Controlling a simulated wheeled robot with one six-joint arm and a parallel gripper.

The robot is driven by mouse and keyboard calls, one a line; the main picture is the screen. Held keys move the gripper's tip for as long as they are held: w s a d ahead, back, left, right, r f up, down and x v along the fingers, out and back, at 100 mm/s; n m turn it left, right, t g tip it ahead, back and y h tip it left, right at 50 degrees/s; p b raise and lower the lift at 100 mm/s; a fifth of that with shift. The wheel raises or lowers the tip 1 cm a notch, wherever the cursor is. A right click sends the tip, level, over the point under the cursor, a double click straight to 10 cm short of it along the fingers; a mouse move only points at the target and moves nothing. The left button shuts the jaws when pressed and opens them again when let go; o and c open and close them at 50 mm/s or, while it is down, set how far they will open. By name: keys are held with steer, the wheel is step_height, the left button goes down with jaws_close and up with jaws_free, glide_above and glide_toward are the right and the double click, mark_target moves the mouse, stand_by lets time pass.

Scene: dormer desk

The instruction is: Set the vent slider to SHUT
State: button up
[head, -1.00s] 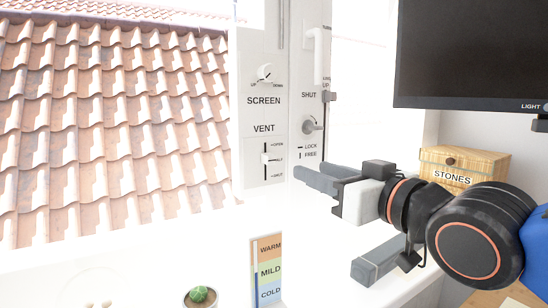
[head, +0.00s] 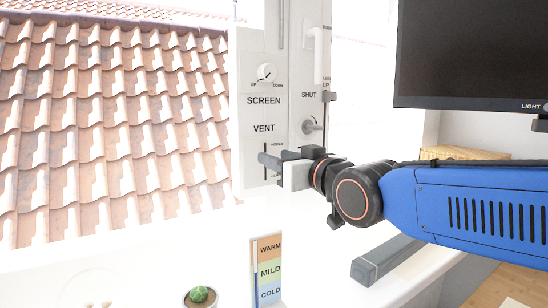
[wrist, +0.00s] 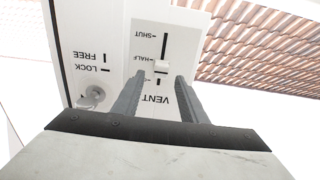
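The vent slider (wrist: 161,67) is a small white knob on a dark vertical slot in the white window frame. My gripper (head: 266,161) is open in front of the panel. In the wrist view its two fingertips (wrist: 161,75) lie on either side of the knob. I cannot tell whether they touch it.
A key lock (head: 312,125) and a window handle (head: 319,55) are to the right of the panel. The screen dial (head: 265,72) is above. A monitor (head: 470,50), a WARM/MILD/COLD card (head: 268,270) and a cactus (head: 199,294) stand around. A wooden box (head: 465,153) is partly behind my arm.

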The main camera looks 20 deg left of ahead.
mark_target(265, 175)
steer(key=shift+x, duration=1.05)
jaws_close()
steer(key=shift+f, duration=2.8)
jaws_free()
steer(key=shift+s+r, duration=0.1)
steer(key=shift+s+d, duration=0.15)
steer(key=shift+d, duration=0.1)
steer(key=v, duration=1.6)
steer(key=shift+s+d, duration=0.25)
steer(key=shift+s, duration=0.05)
